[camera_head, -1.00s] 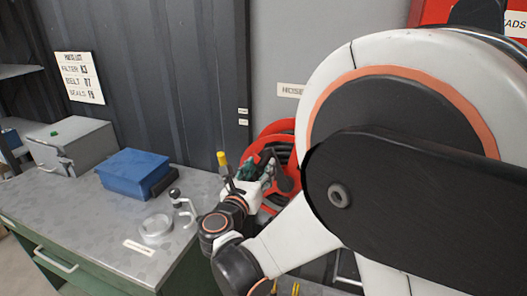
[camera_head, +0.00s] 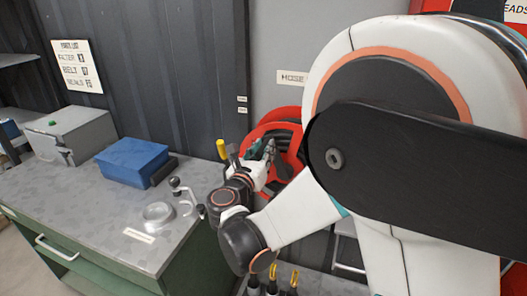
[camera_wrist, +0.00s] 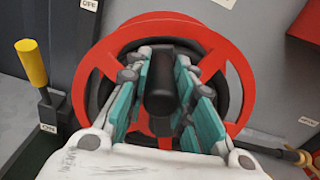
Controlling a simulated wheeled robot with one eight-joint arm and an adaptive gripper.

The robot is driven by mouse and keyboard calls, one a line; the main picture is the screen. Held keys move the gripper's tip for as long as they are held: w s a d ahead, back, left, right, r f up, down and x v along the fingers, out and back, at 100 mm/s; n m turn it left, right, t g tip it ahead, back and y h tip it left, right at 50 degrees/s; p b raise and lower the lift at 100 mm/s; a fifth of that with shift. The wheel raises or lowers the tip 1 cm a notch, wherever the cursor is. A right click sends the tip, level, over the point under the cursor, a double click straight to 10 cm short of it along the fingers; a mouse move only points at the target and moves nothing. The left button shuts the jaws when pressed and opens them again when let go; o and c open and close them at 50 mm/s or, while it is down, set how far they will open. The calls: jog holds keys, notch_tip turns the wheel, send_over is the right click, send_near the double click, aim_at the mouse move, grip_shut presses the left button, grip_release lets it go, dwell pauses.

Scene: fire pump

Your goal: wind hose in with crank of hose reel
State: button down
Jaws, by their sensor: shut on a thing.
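The red hose reel (camera_wrist: 214,42) fills the middle of the wrist view, with dark hose behind its spokes. In the head view the reel (camera_head: 291,127) is partly hidden behind my arm. Its black crank handle (camera_wrist: 160,88) points toward the wrist camera. My gripper (camera_wrist: 165,66) is shut on this handle, with one teal-padded finger on each side. In the head view my gripper (camera_head: 266,152) is small, in front of the reel's left part. The crank's arm is mostly hidden by the fingers.
A yellow-handled lever (camera_wrist: 32,64) stands left of the reel, between ON and OFF labels. A brass-coloured fitting (camera_wrist: 300,157) is at lower right. The workbench (camera_head: 95,218) at left holds a blue box (camera_head: 132,161), a grey box (camera_head: 72,135) and small metal parts.

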jog(key=s+d+m+b, duration=0.3)
jog(key=d+m, duration=0.5)
jog(key=d, duration=0.1)
jog(key=shift+s+d, duration=0.3)
jog(key=shift+d, duration=0.05)
jog(key=shift+f, duration=0.15)
dwell(0.4)
